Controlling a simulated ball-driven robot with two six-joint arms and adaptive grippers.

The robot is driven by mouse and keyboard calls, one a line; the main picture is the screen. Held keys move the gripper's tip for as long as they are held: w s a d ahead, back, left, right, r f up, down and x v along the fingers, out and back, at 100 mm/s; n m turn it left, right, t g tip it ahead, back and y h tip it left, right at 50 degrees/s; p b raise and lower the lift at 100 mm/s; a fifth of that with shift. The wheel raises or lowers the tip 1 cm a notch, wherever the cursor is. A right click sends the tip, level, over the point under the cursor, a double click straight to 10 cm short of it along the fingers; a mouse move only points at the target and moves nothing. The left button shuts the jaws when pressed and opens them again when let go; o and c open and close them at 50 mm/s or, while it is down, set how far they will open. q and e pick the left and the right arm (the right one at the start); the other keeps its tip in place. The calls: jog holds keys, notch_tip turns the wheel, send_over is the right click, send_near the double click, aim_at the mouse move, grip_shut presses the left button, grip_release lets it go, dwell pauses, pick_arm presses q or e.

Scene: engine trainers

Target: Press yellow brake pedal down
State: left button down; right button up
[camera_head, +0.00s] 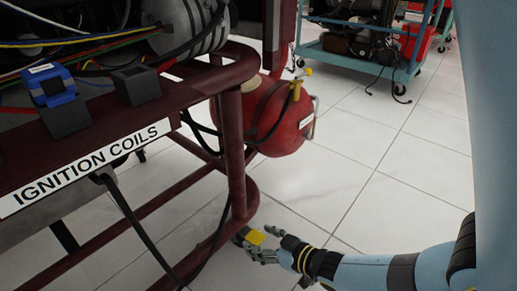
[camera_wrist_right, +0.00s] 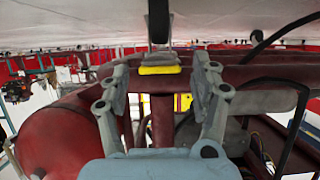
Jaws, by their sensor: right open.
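The yellow brake pedal (camera_head: 254,237) is low beside the red frame's corner post in the head view. In the right wrist view the yellow pedal pad (camera_wrist_right: 160,70) is at the upper middle, with a black arm beyond it. My right gripper (camera_head: 257,248) reaches in from the right, low over the floor, at the pedal. In the wrist view its two fingers (camera_wrist_right: 162,78) are spread on either side of the pad. They look open and hold nothing visible; contact with the pad cannot be told. My left gripper is out of view.
The dark red engine trainer frame (camera_head: 234,150) with an "IGNITION COILS" label (camera_head: 92,168) fills the left. A red tank (camera_head: 275,118) sits behind its post. Black cables hang around the lower rail. A blue cart (camera_head: 345,62) stands at the back. Tiled floor (camera_head: 370,215) is clear at right.

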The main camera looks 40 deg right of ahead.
grip_shut()
dwell(0.4)
jog(key=shift+s+f+t, duration=0.1)
jog(key=shift+f+t, duration=0.5)
jog(key=shift+t, duration=0.1)
grip_release()
